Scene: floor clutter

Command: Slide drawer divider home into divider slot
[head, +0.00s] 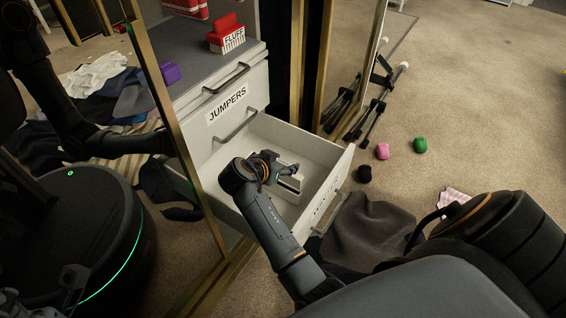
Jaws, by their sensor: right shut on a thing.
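The open white drawer (325,183) is pulled out below the one labelled JUMPERS. My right gripper (284,172) is inside it, above the drawer floor. It is shut on a pale piece, the drawer divider (291,184), which shows just beyond and below the fingers. The arm and fingers hide part of the divider. I cannot make out the divider slot or whether the divider touches it. A small grey gripper shape, seemingly my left gripper (75,277), is at the lower left; its fingers are too dark to read.
A gold-framed mirror panel (170,110) stands close to the drawer's left side. A dark cloth (367,232) lies by the drawer front. A red FLUFF box (228,38) sits on the cabinet top.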

